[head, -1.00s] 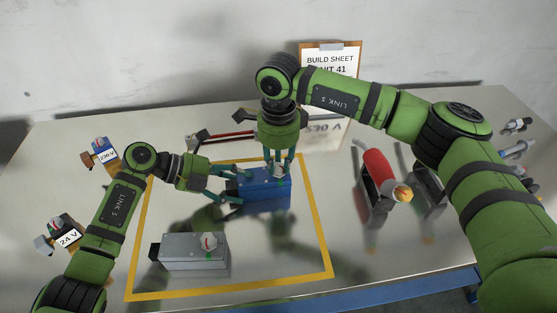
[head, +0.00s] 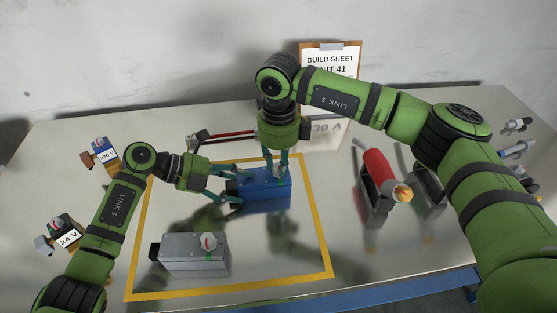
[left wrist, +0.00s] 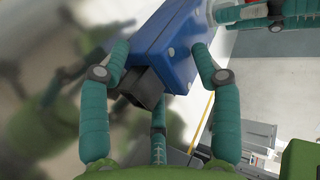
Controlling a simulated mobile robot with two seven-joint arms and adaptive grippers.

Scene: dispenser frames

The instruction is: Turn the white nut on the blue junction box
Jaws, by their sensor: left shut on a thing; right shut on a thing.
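The blue junction box (head: 268,198) lies within the yellow outline, with a dark block at its left end. My left gripper (head: 236,187) is shut on that left end; in the left wrist view its fingers lie along the sides of the blue junction box (left wrist: 168,42). My right gripper (head: 276,167) points down from above and is shut on the white nut on top of the box. The fingers mostly hide the nut in the head view; a pale bit of the nut (left wrist: 229,13) shows at the top of the left wrist view.
A grey box (head: 195,255) with a red-marked white dial is in front, inside the yellow outline (head: 235,289). Tagged parts labelled 230 V (head: 104,155) and 24 V (head: 65,231) lie at left.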

